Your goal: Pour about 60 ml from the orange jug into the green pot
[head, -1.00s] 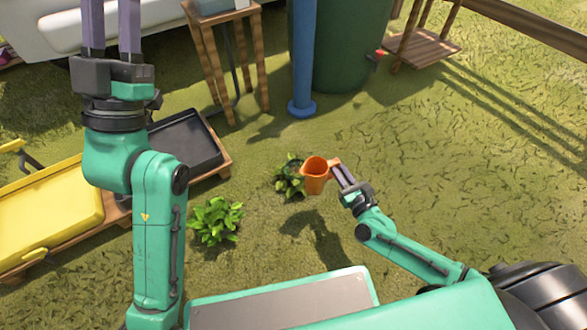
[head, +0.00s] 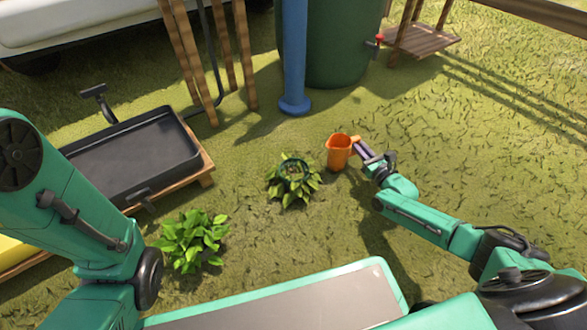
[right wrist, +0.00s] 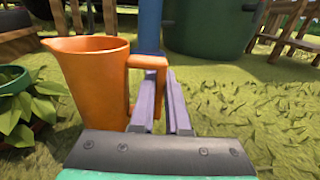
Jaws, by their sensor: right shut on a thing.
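The orange jug (head: 338,153) is held up roughly upright by its handle, to the right of the green pot. In the right wrist view the jug (right wrist: 92,85) has its spout to the left; its inside is hidden. My right gripper (head: 360,148) is shut on the jug's handle; its fingers (right wrist: 160,100) show in the right wrist view. The green pot (head: 292,166) stands on the grass with leaves around it, and its rim (right wrist: 12,80) shows at the left edge of the right wrist view. The jug is apart from the pot. My left gripper is out of view.
A leafy plant (head: 190,240) grows left of the pot. A black tray (head: 135,160) on a wooden base lies at the left. A blue post (head: 294,60) and a large green barrel (head: 343,45) stand behind. Grass on the right is open.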

